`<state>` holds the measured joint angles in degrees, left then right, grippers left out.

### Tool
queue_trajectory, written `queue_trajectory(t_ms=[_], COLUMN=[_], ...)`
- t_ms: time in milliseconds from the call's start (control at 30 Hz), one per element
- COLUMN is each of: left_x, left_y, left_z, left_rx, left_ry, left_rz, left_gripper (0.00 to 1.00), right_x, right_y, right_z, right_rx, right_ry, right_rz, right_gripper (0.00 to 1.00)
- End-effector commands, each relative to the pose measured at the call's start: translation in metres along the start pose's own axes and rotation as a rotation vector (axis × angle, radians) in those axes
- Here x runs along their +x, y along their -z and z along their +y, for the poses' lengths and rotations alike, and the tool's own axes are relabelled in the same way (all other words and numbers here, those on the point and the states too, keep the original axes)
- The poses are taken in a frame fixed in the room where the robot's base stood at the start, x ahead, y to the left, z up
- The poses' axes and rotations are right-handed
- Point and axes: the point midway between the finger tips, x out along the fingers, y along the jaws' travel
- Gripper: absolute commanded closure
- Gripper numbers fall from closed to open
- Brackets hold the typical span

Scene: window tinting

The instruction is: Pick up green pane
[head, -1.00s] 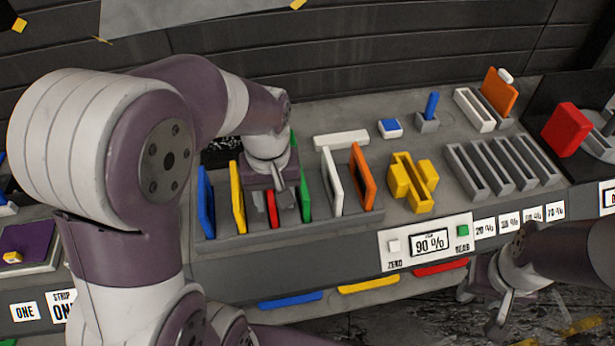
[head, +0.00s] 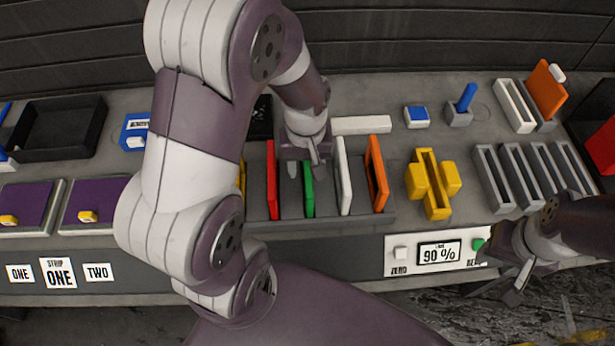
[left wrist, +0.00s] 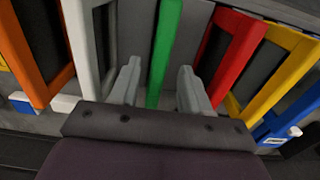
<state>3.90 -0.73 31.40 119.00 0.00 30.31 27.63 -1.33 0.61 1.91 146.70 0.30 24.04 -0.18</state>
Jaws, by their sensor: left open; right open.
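The green pane (head: 309,195) stands upright in the grey rack, between the red pane (head: 272,180) and the white pane (head: 344,176). My left gripper (head: 304,168) is over the top of the green pane, pointing down. In the left wrist view the green pane (left wrist: 166,50) runs between the two spread fingers of my left gripper (left wrist: 158,88), with a gap on each side. The gripper is open and holds nothing. My right gripper (head: 520,280) is open and empty at the lower right, in front of the bench.
An orange pane (head: 377,174) stands right of the white one; a yellow pane (left wrist: 281,75) is beyond the red one. Right of the rack are a yellow holder (head: 434,185) and grey slots (head: 495,180). A white block (head: 361,125) lies behind the rack.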

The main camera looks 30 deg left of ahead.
Motion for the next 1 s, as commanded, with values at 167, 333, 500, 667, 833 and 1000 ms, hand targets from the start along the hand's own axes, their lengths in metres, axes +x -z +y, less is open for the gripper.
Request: queue_trajectory(t_ms=[167,333,500,667,833,1000], left_x=[0.031,0.038,0.038,0.038,0.037,0.030], left_y=[0.001,0.002,0.002,0.002,0.002,0.003], left_z=[0.002,0.002,0.002,0.002,0.002,0.002], left_rx=[0.000,0.000,0.000,0.000,0.000,0.000], left_ry=[0.002,0.000,0.000,0.000,0.000,-0.002], left_rz=[-0.004,0.000,0.000,0.000,0.000,0.003], left_gripper=[0.53,0.53,0.73,1.00,1.00,1.00], right_x=[-0.005,-0.005,-0.005,-0.005,-0.005,-0.004], right_y=[0.001,0.001,0.001,0.001,0.001,0.001], right_z=[0.000,0.000,0.000,0.000,0.000,0.000], right_rx=[0.000,0.000,0.000,0.000,0.000,0.000], right_ry=[0.000,0.000,0.000,0.000,0.000,0.000], right_rz=[0.001,0.000,0.000,0.000,0.000,0.000], right_gripper=[0.57,0.57,0.57,0.57,0.57,0.57])
